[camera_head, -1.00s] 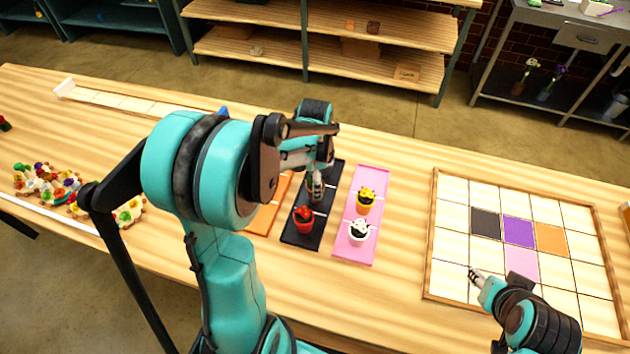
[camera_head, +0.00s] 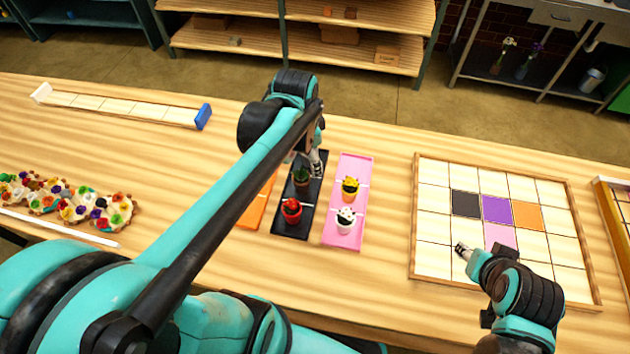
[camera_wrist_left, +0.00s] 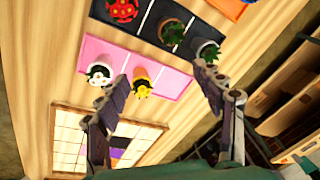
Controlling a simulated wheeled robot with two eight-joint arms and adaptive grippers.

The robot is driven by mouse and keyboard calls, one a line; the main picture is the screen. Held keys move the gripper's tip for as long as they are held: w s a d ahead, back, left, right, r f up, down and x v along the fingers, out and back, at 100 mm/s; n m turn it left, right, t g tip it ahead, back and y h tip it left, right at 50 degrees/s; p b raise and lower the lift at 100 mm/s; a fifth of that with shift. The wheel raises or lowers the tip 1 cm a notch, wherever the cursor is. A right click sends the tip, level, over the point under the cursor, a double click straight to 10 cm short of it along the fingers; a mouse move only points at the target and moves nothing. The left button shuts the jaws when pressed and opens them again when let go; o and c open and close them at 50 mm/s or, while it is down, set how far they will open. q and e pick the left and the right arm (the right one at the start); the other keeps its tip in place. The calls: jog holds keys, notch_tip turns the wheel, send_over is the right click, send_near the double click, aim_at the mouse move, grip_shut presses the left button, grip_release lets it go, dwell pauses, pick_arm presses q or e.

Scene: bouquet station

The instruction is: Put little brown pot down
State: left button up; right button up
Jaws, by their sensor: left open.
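A little brown pot with a green plant (camera_head: 302,178) stands on the black tray (camera_head: 290,230), behind a red pot (camera_head: 291,210). My left gripper (camera_head: 318,162) is over the far end of the black tray. Its fingers (camera_wrist_left: 160,86) are spread, with nothing between them. My right gripper (camera_head: 462,250) is near the grid board; its opening is unclear.
An orange tray (camera_head: 255,208) is partly hidden by my left arm. The framed grid board (camera_head: 433,230) lies to the right. Colourful flower clusters (camera_head: 85,205) lie at the left.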

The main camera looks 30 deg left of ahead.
pick_arm(q)
jog(key=s+d+n+t, duration=0.4)
jog(key=s+d+n, duration=0.2)
jog(key=s+n, duration=0.1)
jog(key=shift+s+d+t, duration=0.25)
jog(key=shift+t, duration=0.15)
jog(key=shift+f, duration=0.2)
